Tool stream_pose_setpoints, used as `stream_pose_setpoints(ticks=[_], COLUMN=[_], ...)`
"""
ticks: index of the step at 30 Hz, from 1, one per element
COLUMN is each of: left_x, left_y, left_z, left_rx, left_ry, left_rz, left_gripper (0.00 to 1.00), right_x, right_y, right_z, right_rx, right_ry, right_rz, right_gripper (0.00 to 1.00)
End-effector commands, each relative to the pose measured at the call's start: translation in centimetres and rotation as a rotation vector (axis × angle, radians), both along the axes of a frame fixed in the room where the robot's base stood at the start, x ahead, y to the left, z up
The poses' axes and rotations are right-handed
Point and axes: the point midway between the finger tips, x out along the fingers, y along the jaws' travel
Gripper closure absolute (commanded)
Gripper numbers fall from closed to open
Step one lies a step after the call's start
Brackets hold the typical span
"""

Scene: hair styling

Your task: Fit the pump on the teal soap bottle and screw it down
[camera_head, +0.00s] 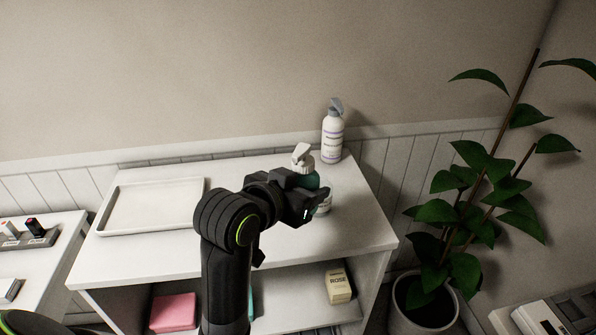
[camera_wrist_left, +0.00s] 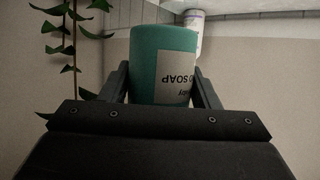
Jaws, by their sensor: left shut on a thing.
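The teal soap bottle (camera_head: 313,181) is above the right part of the white shelf top in the head view. A white pump (camera_head: 302,155) shows at its upper end; I cannot tell whether it is screwed down. My left gripper (camera_head: 318,205) is shut around the bottle body and partly hides it. In the left wrist view, the teal bottle (camera_wrist_left: 163,50) with its pale SOAP label (camera_wrist_left: 172,84) sits between the two fingers (camera_wrist_left: 162,90). The pump does not show there. I cannot tell whether the bottle touches the shelf top. My right gripper is not in view.
A white bottle with a grey spray head (camera_head: 333,135) stands behind, near the wall. A white tray (camera_head: 150,206) lies on the left of the shelf top (camera_head: 355,228). A pink box (camera_head: 173,312) and a cream box (camera_head: 339,286) are below. A potted plant (camera_head: 424,305) stands right.

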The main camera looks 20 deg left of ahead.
Motion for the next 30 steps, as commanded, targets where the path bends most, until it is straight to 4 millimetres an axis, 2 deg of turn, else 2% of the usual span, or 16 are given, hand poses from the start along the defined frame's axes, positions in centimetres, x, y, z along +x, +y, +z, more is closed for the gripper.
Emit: stream_pose_setpoints(ticks=[30], left_x=[-5.6], left_y=[-10.3], left_z=[-7.0], left_rx=[-0.005], left_ry=[0.002], left_rz=[-0.767], left_gripper=[0.85], right_x=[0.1], right_y=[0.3], right_z=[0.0], right_rx=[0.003], right_ry=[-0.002], right_rz=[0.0], right_gripper=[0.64])
